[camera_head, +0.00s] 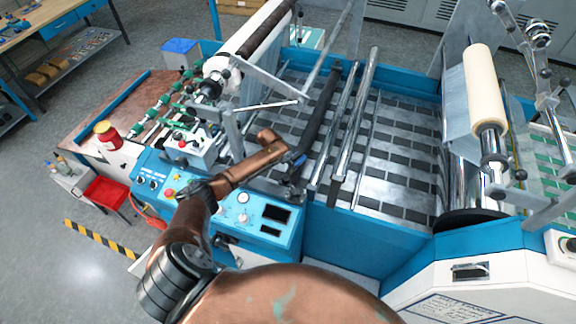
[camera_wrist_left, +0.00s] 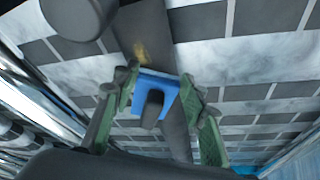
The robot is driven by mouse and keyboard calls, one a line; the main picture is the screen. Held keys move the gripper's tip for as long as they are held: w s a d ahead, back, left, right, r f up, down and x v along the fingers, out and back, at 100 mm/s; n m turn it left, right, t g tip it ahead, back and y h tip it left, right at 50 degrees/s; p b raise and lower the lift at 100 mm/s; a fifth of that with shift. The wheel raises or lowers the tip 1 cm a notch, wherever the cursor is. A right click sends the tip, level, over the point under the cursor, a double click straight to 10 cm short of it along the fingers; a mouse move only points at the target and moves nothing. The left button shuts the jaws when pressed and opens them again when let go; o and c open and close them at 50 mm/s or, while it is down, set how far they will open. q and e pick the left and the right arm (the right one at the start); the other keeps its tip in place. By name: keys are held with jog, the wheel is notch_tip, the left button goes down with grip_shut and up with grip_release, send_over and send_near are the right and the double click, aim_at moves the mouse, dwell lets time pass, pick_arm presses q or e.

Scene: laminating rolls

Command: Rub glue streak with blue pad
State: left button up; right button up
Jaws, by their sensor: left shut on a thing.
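My left gripper (camera_wrist_left: 158,82) is shut on a blue pad (camera_wrist_left: 171,83), which sits between its green fingers and has a dark grip piece at its middle. A dark roller or bar (camera_wrist_left: 146,22) runs behind the pad in the left wrist view. A yellowish-brown glue streak (camera_wrist_left: 139,50) shows on it, just beyond the pad's far edge. I cannot tell whether the pad touches the surface. In the head view, my left gripper (camera_head: 296,164) is by the lower end of the dark roller (camera_head: 318,122), with a bit of blue showing. My right gripper is out of view.
Chrome rollers (camera_head: 358,112) stand right of the dark one, over a bed of grey slotted belts (camera_head: 400,165). The blue control panel (camera_head: 262,218) is below my arm. A cream film roll (camera_head: 485,90) stands at the right. A dark rounded part (camera_wrist_left: 78,14) is near my left gripper.

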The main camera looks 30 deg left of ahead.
pick_arm(q)
notch_tip(320, 180, up, 6)
jog(key=p, duration=0.6)
jog(key=shift+r, duration=0.15)
jog(key=shift+r, duration=1.4)
